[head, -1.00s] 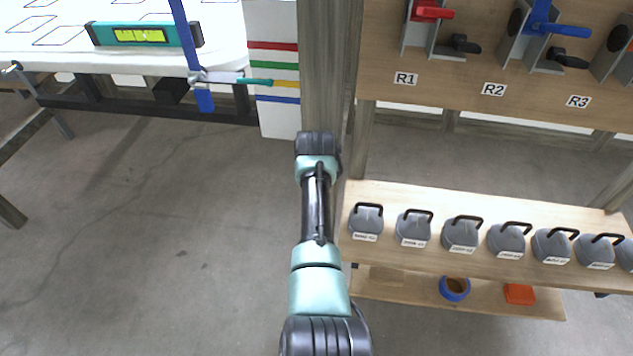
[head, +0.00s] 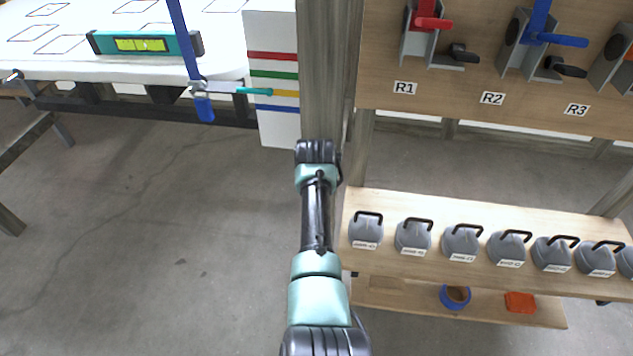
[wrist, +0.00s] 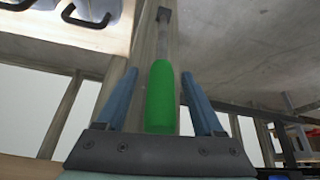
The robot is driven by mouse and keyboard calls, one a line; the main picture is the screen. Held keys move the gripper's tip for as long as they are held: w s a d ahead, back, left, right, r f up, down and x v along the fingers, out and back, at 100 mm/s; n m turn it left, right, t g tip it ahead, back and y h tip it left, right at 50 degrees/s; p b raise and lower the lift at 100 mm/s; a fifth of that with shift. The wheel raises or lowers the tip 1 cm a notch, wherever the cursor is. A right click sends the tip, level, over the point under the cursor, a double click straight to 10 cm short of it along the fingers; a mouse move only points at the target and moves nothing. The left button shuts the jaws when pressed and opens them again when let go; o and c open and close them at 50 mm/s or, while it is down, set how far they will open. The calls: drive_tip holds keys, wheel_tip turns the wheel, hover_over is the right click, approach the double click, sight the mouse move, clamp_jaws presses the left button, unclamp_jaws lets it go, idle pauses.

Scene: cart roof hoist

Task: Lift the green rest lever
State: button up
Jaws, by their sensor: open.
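The green rest lever (wrist: 161,97) shows in the wrist view as a rounded green grip on a thin grey rod. The rod runs up to a dark mount at the top of that view. My gripper (wrist: 173,95) is open, with one blue finger on each side of the green grip. A gap shows between the grip and each finger, so I see no contact. In the head view my arm reaches toward the wooden post (head: 330,70); the fingers and the green lever are hidden there.
Left is a white table (head: 225,45) with a teal level (head: 145,44), a blue bar (head: 184,45) and a colour-striped panel (head: 272,120). Right are a board with red (head: 432,22) and blue (head: 560,40) levers and a shelf (head: 385,199) of grey weights. Floor at left is clear.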

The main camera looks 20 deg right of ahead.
drive_tip(key=p+v, duration=0.3)
drive_tip(key=v, duration=0.9)
drive_tip(key=shift+s+r, duration=0.25)
drive_tip(key=shift+r, duration=0.05)
drive_tip(key=shift+a, duration=0.1)
